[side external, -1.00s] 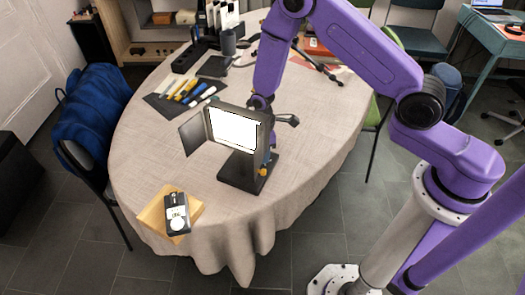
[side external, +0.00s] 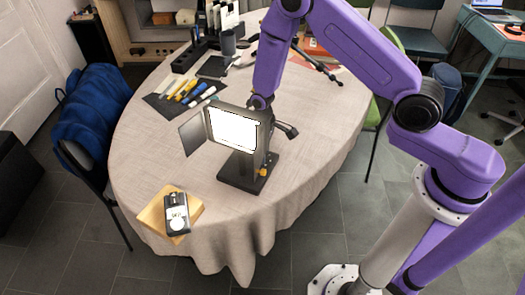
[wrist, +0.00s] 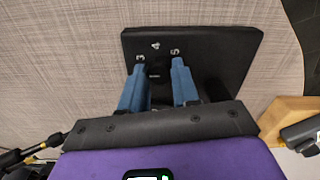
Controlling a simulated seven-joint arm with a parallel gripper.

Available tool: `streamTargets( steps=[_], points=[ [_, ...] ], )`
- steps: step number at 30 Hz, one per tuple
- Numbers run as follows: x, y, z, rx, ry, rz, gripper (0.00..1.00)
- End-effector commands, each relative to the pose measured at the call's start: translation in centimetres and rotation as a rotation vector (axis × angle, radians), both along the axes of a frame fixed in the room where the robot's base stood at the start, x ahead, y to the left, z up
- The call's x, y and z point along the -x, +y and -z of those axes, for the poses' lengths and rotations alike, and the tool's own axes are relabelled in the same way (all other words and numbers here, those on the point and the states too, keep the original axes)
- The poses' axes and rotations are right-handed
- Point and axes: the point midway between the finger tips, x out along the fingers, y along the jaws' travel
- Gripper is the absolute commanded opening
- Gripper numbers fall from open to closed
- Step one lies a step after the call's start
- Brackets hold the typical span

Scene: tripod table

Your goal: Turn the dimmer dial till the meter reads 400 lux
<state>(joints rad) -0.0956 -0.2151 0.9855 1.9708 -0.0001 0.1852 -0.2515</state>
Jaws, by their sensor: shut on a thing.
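The lit lamp panel (side external: 234,130) stands on a dark base (side external: 236,180) near the table's front. In the wrist view the dark face (wrist: 215,50) carries the marks 3, 4 and 5. My gripper (wrist: 158,82) has its two blue fingers shut on the dark dimmer dial (wrist: 156,72), which shows only partly between them. The fingers are behind the lamp in the side view. The light meter (side external: 176,212) lies on a wooden block (side external: 152,217) at the table's front left. Its display is lit, but the digits are too small to read surely.
A dark mat with several pens and tools (side external: 184,92) lies behind the lamp. A grey cup (side external: 228,42) and a desk organiser (side external: 190,52) stand farther back. A tripod (side external: 318,66) lies at the back right. The cloth right of the lamp is clear.

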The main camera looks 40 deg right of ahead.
Motion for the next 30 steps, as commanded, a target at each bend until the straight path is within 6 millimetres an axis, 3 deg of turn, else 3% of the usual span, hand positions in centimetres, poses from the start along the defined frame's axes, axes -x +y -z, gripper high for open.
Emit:
streamTargets(
  steps=[12,13,15,25,30],
  points=[
    [0.0,0.0,0.0,0.001,0.001,0.006,0.00],
    [0.0,0.0,0.0,0.001,0.001,0.006,0.40],
    [0.0,0.0,0.0,0.000,0.000,0.006,0.56],
    [0.0,0.0,-0.2,0.000,0.000,0.005,0.56],
    [-0.1,0.0,-1.6,-0.001,-0.003,0.005,0.56]
  ],
)
